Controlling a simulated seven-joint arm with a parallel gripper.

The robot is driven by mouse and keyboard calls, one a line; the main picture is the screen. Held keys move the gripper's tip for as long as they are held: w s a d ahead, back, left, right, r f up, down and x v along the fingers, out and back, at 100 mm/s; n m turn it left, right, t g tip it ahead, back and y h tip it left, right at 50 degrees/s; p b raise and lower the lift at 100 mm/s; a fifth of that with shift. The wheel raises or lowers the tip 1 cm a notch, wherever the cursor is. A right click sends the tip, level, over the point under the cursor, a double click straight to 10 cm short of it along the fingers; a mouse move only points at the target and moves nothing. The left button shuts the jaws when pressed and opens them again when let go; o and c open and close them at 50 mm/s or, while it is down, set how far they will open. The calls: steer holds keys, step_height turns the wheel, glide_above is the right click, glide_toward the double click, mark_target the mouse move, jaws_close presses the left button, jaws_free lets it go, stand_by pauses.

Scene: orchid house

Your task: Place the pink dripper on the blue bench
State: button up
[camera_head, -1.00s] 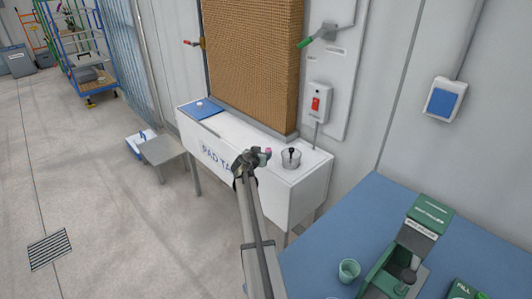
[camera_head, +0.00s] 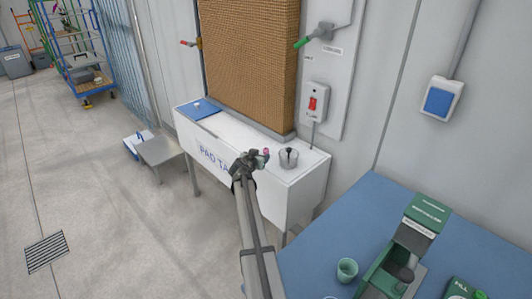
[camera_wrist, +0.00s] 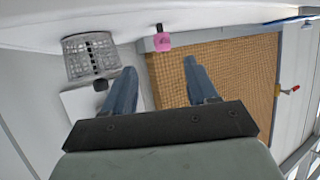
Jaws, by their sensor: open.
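The pink dripper (camera_head: 266,152) is a small pink piece by the white tank's top, just beyond my gripper (camera_head: 262,157). In the wrist view the dripper (camera_wrist: 163,42) shows beyond and between the fingertips, apart from both. My gripper (camera_wrist: 160,72) is open with nothing between its fingers. In the head view my wrist hides part of the area around the dripper, and I cannot tell exactly what it rests on. The blue bench (camera_head: 350,215) fills the lower right, to the right of my arm.
A strainer-like cup (camera_head: 288,158) stands on the white tank (camera_head: 230,139), right of the dripper; its slotted basket (camera_wrist: 90,55) shows in the wrist view. The brown pad (camera_head: 250,70) rises behind. A green cup (camera_head: 347,270) and green machine (camera_head: 415,240) stand on the bench, with clear surface left of them.

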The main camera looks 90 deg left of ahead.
mark_target(265, 151)
steer(key=x, duration=0.5)
steer(key=shift+w+a+f, duration=0.1)
steer(key=shift+a+f, duration=0.15)
steer(key=shift+a, duration=0.1)
steer(key=shift+x, duration=2.55)
jaws_close()
steer(key=shift+r, duration=0.15)
step_height(265, 151, up, 10)
